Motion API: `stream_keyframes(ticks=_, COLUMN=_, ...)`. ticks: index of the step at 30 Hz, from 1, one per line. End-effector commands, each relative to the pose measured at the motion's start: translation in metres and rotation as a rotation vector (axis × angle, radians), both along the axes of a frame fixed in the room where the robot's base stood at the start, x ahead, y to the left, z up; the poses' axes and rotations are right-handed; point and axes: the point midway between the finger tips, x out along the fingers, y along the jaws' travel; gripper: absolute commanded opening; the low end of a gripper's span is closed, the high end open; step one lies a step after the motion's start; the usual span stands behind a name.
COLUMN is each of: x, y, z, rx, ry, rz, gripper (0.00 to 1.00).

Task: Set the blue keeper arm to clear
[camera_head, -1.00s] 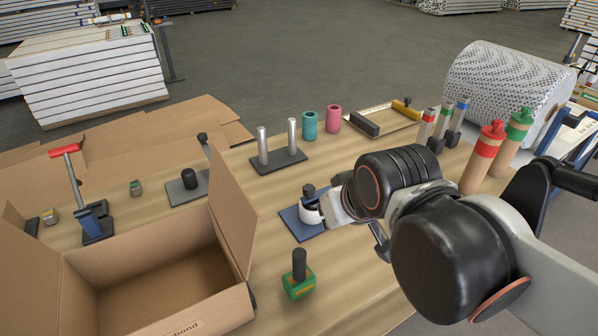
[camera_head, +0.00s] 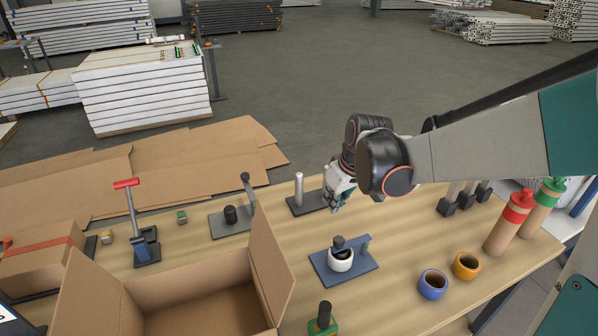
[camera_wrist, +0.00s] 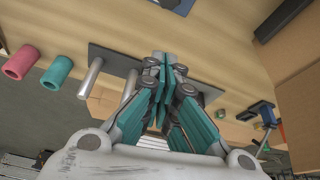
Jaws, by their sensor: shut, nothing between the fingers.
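A blue base plate (camera_head: 362,266) stands on the table right of the open carton, with a short blue upright (camera_head: 365,243) at its right end. A white ring-shaped piece (camera_head: 341,262) sits on it around a dark core, with a black knob (camera_head: 338,242) above. I cannot make out how the keeper arm lies there. My gripper (camera_head: 336,208) is shut and empty, beyond the blue plate and in front of the two-post stand (camera_head: 299,190), whose right post it hides. In the wrist view its teal fingers (camera_wrist: 163,65) are together near the stand's silver posts (camera_wrist: 89,77).
The open carton (camera_head: 272,262) has a raised flap left of the blue plate. A grey base (camera_head: 218,225) with a black-knobbed arm (camera_head: 247,186) stands behind. A red-handled clamp (camera_head: 146,245) is at left. Blue (camera_head: 433,285) and orange (camera_head: 467,267) cups stand at right.

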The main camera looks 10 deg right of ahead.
Motion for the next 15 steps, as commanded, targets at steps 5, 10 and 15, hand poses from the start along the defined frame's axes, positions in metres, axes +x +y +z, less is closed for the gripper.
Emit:
stream_keyframes(ticks=5, x=0.011, y=-0.0009, z=-0.0047, rx=0.001, ry=0.015, rz=0.024, gripper=0.0)
stream_keyframes(ticks=10, x=0.0121, y=-0.0008, z=-0.0066, rx=0.001, ry=0.016, rz=0.028, gripper=0.0)
stream_keyframes(ticks=15, x=0.012, y=-0.0008, z=-0.0065, rx=0.002, ry=0.016, rz=0.027, gripper=0.0)
